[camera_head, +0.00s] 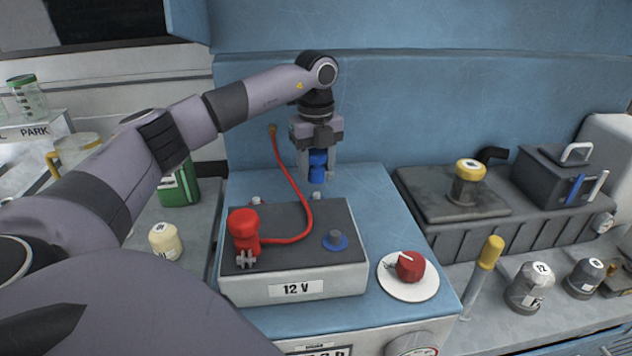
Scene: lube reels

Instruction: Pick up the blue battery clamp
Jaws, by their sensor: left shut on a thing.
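The blue battery clamp (318,165) is held in my left gripper (317,168), which is shut on it. The gripper points down and holds the clamp in the air, above and behind the 12 V battery (318,287). The grey battery sits on a blue cabinet. A red clamp (243,230) with a red cable stands on the battery's left terminal. A bare terminal with a blue ring (335,241) is at the battery's right. My right gripper is not in view.
A yellow-handled tool (488,254), grey bottles (531,287) and a dark box (556,173) stand on the right. A green container (179,190) and cream bottle (165,241) stand on the left.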

